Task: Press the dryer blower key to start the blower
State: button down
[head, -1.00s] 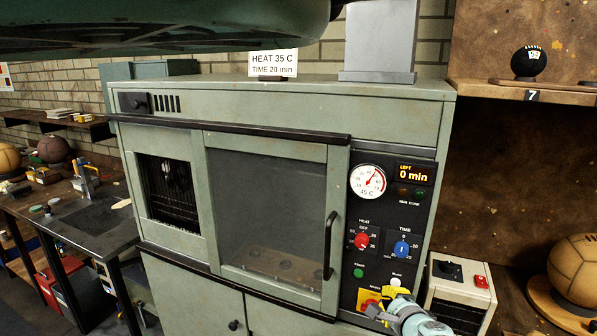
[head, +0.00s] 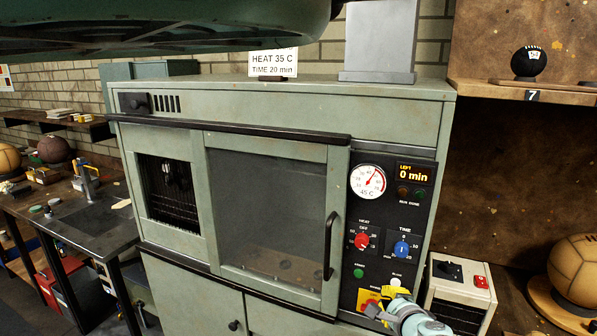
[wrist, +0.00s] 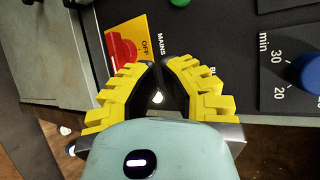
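The green dryer (head: 280,100) stands ahead with its door shut. Its dark control panel is on the right. The white blower key (head: 396,282) is low on that panel, just above my gripper (head: 388,293). In the wrist view my gripper (wrist: 160,66) is shut, with its yellow-padded fingertips together close to the panel. A small white spot shows between the fingers; I cannot tell if it is the key. The fingers partly hide the blower label. Whether the fingertips touch the key cannot be told.
The red mains switch (wrist: 122,50) on its yellow plate is close to the fingers, marked OFF. A green button (head: 358,273), the red heat knob (head: 362,241) and the blue time knob (head: 402,249) are nearby. The display (head: 414,174) reads 0 min. A small box (head: 461,284) stands right.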

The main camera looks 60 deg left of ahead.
jog(key=shift+w+a, duration=0.1)
jog(key=shift+w, duration=0.35)
jog(key=shift+w+a+b, duration=0.25)
jog(key=shift+w+b, duration=0.05)
jog(key=shift+w, duration=0.1)
dwell(0.6)
jog(key=shift+s, duration=0.1)
jog(key=shift+s+d, duration=0.4)
jog(key=shift+s, duration=0.35)
jog(key=s+d, duration=0.3)
jog(key=s, duration=0.2)
jog(key=shift+p, duration=0.3)
jog(key=shift+d, duration=0.1)
